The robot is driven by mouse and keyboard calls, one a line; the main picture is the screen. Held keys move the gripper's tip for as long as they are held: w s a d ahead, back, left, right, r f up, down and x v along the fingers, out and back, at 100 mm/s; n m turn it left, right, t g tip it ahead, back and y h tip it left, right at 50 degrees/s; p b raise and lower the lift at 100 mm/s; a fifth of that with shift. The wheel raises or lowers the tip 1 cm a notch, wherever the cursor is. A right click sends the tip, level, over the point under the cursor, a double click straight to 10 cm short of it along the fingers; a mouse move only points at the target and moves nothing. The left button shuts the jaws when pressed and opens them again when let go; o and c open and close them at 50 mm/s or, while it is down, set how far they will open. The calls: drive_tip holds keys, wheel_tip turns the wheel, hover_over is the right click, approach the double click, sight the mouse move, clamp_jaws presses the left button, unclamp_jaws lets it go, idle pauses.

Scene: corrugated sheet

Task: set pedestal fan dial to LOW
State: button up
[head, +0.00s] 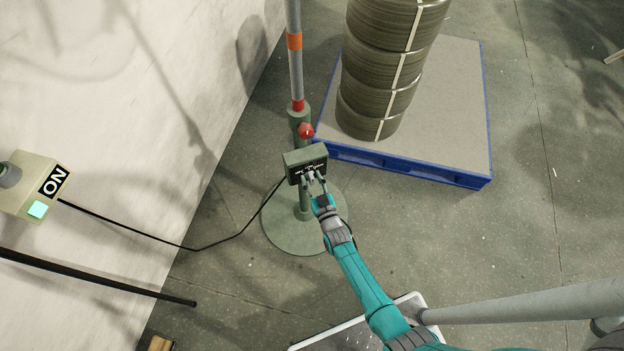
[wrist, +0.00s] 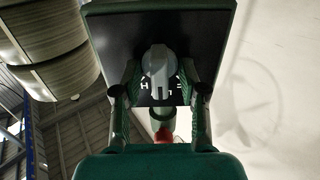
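The pedestal fan's green control box (head: 305,160) sits on its post above a round green base (head: 290,237). In the wrist view the box's dark front panel (wrist: 115,40) fills the top middle. A grey dial knob (wrist: 159,65) stands out from the panel, with white lettering partly visible below and beside it. The setting it points to cannot be read. My gripper (head: 314,182) is at the front of the box. In the wrist view my gripper (wrist: 160,78) has its two fingers apart, one on each side of the knob, with gaps showing between.
A blue-edged pallet (head: 455,110) with stacked coils (head: 375,90) stands behind and right of the fan. A pale wall (head: 120,110) runs along the left. A black cable (head: 130,228) links the fan to a switch box (head: 30,185) marked ON. Floor at right is clear.

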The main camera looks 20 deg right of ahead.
drive_tip(key=s, duration=1.2)
drive_tip(key=shift+a, duration=0.1)
idle(0.4)
drive_tip(key=s+r+g, duration=0.1)
drive_tip(key=s+r, duration=0.4)
drive_tip(key=s, duration=0.5)
drive_tip(key=s+r+g, duration=0.1)
drive_tip(key=s+r, duration=0.4)
drive_tip(key=s, duration=0.5)
drive_tip(key=s+r, duration=0.5)
drive_tip(key=r, duration=0.5)
drive_tip(key=s+r+g, duration=0.1)
drive_tip(key=s+r, duration=0.5)
drive_tip(key=r, duration=0.3)
drive_tip(key=shift+s+r, duration=0.25)
drive_tip(key=shift+r, duration=0.15)
